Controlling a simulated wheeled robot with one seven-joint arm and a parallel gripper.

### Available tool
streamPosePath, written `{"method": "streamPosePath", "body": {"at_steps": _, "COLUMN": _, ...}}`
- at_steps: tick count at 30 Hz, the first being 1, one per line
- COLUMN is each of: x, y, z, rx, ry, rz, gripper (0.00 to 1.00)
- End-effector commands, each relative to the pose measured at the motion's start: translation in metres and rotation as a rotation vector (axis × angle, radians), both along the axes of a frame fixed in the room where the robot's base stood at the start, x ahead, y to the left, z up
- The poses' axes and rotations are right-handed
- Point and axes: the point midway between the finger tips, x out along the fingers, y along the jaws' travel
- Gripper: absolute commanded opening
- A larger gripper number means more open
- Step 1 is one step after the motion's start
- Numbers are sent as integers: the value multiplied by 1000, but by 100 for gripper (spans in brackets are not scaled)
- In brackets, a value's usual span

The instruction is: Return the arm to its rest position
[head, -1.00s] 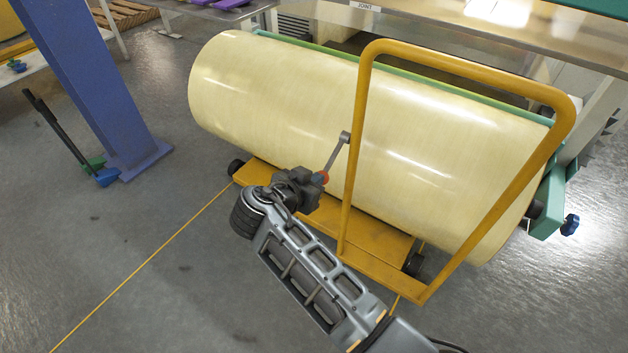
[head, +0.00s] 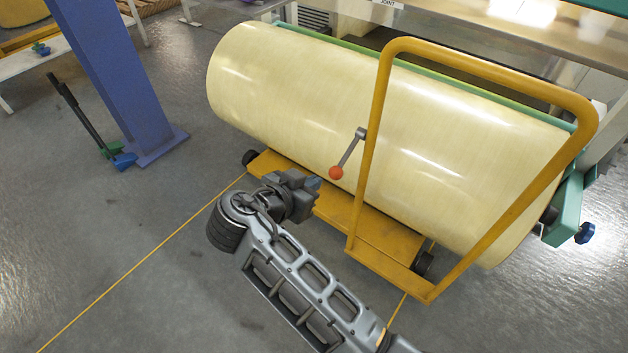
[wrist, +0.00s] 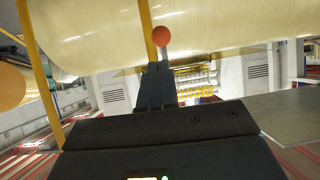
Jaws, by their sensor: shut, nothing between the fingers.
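My gripper (head: 314,183) is at the end of my arm, just left of and below the lever's ball in the head view. It is shut and empty; its closed fingers also show in the wrist view (wrist: 156,88). The lever (head: 350,150) has a grey shaft and an orange-red ball knob (head: 336,172). It hangs from the yellow cart frame's left upright, tilted down to the left. In the wrist view the ball (wrist: 161,36) appears just beyond the fingertips, with a visible gap in the head view.
A large cream roll (head: 390,140) lies behind the yellow cart frame (head: 368,150), above its yellow base (head: 375,236). A blue post (head: 120,85) and a black-handled device (head: 85,118) stand at left. The grey floor (head: 150,240) at left is open.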

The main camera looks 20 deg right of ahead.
Motion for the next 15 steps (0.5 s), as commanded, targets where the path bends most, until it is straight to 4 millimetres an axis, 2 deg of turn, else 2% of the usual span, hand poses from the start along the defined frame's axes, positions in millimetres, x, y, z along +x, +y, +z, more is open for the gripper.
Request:
{"method": "streamPosePath", "body": {"at_steps": 11, "x": 0, "y": 0, "z": -1, "rx": 0, "ry": 1, "rz": 1, "gripper": 0}}
{"method": "streamPosePath", "body": {"at_steps": 15, "x": -9, "y": -6, "z": -11, "rx": 5, "ry": 28, "rz": 34, "gripper": 0}}
